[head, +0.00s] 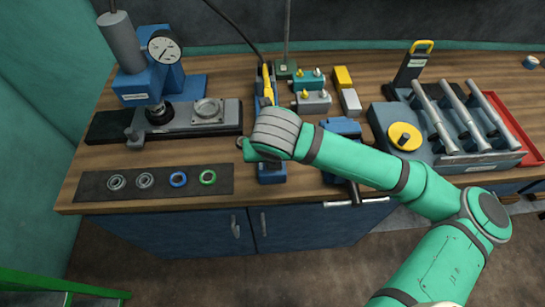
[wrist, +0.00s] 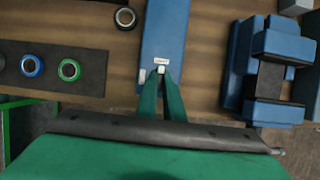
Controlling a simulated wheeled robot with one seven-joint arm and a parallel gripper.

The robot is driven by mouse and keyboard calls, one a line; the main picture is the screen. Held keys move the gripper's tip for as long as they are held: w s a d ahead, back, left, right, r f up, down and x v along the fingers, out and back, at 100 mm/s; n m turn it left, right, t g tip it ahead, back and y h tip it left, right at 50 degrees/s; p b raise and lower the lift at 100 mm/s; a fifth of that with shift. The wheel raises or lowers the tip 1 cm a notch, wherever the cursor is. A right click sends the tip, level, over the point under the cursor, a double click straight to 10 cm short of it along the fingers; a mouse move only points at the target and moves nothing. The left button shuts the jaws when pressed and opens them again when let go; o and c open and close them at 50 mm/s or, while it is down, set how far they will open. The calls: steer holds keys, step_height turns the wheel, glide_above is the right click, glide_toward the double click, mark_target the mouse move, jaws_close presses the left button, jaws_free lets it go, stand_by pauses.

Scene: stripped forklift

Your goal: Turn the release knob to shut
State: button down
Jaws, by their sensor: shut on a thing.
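A long blue body (wrist: 166,28) with a small white label runs up the wrist view. Its front end also shows in the head view (head: 272,173), partly covered by my wrist. My gripper (wrist: 161,74) has its two green fingers converged at the body's near end, just below the label. They are shut on a small pale piece, which looks like the release knob (wrist: 161,70). Most of the knob is hidden between the fingertips, so its turn angle cannot be told. In the head view my wrist hides the fingertips and the knob.
A blue vise (wrist: 277,65) stands to the right of the blue body. A dark mat (head: 130,184) with several rings lies to the left. A press with a gauge (head: 165,47) stands at the back left. A blue tray (head: 455,158) with metal cylinders is at the right.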

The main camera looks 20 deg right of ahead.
stand_by(0.4)
steer(key=c, duration=1.9)
jaws_free()
steer(key=shift+o, duration=0.2)
steer(key=v, duration=1)
steer(key=shift+r, duration=0.4)
steer(key=shift+s+d, duration=0.1)
steer(key=shift+s, duration=0.1)
